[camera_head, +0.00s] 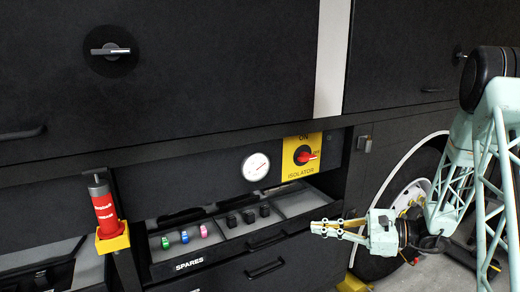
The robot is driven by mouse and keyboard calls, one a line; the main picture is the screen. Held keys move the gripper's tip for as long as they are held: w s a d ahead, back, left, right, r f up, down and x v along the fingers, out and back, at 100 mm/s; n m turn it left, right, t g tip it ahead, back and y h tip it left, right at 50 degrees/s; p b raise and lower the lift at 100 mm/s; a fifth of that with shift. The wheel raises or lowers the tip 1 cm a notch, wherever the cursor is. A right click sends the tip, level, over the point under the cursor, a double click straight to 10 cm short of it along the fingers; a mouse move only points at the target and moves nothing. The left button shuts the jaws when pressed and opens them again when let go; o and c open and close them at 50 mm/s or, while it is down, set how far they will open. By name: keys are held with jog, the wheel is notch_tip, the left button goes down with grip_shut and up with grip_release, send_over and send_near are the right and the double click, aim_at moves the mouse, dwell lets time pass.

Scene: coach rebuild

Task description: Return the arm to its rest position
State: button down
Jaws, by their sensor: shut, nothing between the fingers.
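My gripper (328,229) is at the right of the head view, shut and empty, with its fingers pointing left. It is in front of the right end of the spares drawer, and I see nothing touching it. My pale green lattice arm comes down from the upper right and bends back toward the gripper.
The open spares drawer (190,265) holds small coloured parts (184,237) and black blocks (249,216). Above it are a gauge (255,167) and a red isolator switch (304,155). A red cylinder (105,208) stands at left in a yellow holder. A wheel (412,197) is behind my arm.

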jog(key=s+a+r+n+g+h, duration=0.25)
jog(key=s+a+r+n, duration=0.2)
jog(key=s+r, duration=0.4)
jog(key=s+a+r+n+g+h, duration=0.2)
jog(key=s+a+r+n+g, duration=0.25)
jog(key=s, duration=0.75)
jog(key=s+d+r+n+t+h, duration=0.1)
jog(key=s+d+r+n+h, duration=0.2)
jog(key=s, duration=0.5)
jog(key=s+d+r+n+t+h, duration=0.2)
jog(key=s+d+r+n+h, duration=0.1)
jog(key=s, duration=0.6)
jog(key=s+d+r+n+t+h, duration=0.2)
jog(key=s+d+r+n+h, duration=0.1)
jog(key=s, duration=0.5)
jog(key=shift+s+d+r+h, duration=0.25)
jog(key=shift+s+d+h, duration=0.15)
jog(key=shift+d+h, duration=0.35)
jog(key=c, duration=3.4)
grip_release()
